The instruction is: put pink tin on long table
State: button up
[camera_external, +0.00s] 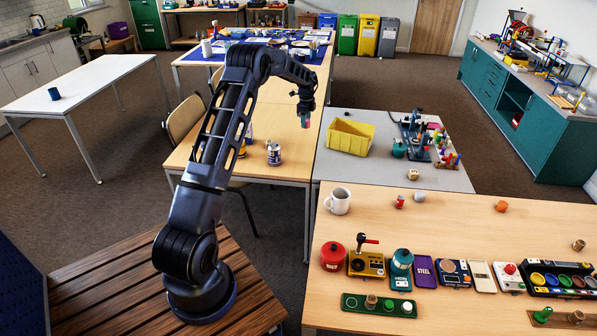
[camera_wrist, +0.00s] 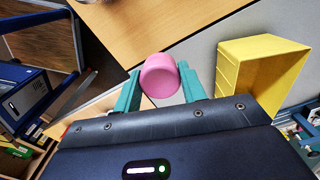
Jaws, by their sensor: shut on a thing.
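The pink tin (camera_wrist: 160,75) is between the teal fingers of my gripper (camera_wrist: 160,86) in the wrist view, and they are shut on it. In the external view my gripper (camera_external: 305,112) hangs in the air near the line between the middle wooden table (camera_external: 207,155) and the grey table (camera_external: 335,180). Only a small bit of pink shows there, below the fingers. Several tables are in view, including a white one (camera_external: 95,82) at left and a wide wooden one (camera_external: 455,225) at front right. I cannot tell which is called the long table.
A yellow bin (camera_external: 350,137) stands on the grey table and shows right of the tin in the wrist view (camera_wrist: 262,75). Cans (camera_external: 273,153) stand on the middle table. A mug (camera_external: 338,201) and several devices crowd the front right table. The white table holds one blue cup (camera_external: 54,94).

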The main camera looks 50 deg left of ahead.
jog(key=w+d+m, duration=0.3)
jog(key=d, duration=1.3)
jog(key=w+d+f+m, duration=0.1)
jog(key=w+d+m, duration=0.1)
jog(key=d, duration=1.5)
jog(key=w+d+m, duration=0.3)
jog(key=d, duration=1.3)
jog(key=m, duration=0.8)
send_over(448, 312)
notch_tip(448, 312, down, 19)
jog(key=shift+d+r, duration=0.1)
jog(key=shift+r, duration=0.05)
